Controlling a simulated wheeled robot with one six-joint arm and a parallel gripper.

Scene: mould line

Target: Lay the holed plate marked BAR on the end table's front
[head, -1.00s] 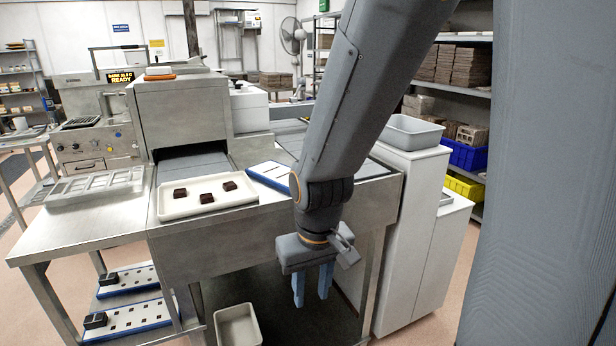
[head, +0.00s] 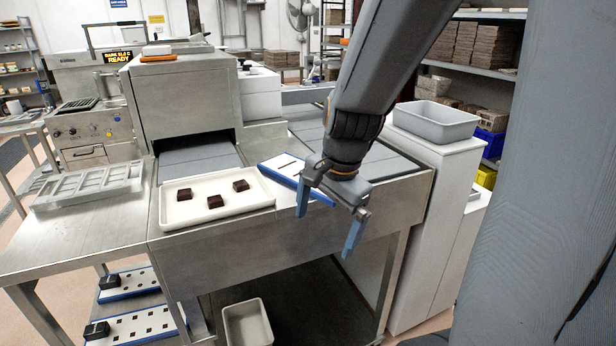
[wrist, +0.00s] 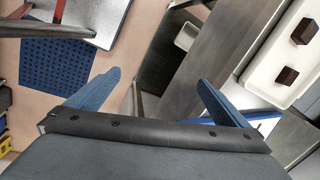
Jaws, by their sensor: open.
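A white plate with a blue edge and dark slots (head: 281,168) lies on the metal table (head: 230,243), right of the cream tray. No BAR marking is legible on it. My gripper (head: 325,232) is open and empty, its blue fingers tilted in front of the table's front edge. Its left finger overlaps the plate's right end in the head view; contact cannot be told. In the wrist view my gripper (wrist: 158,78) also shows open, with part of the plate (wrist: 266,124) by its right finger. Two other blue-edged plates with square holes (head: 140,282) (head: 150,326) lie on the lower left shelf, each with a dark block.
The cream tray (head: 171,216) holds three brown pieces. A metal mould (head: 85,186) lies on the left bench. A grey bin (head: 436,121) stands on the white cabinet at right. A cream bin (head: 246,322) is below the table.

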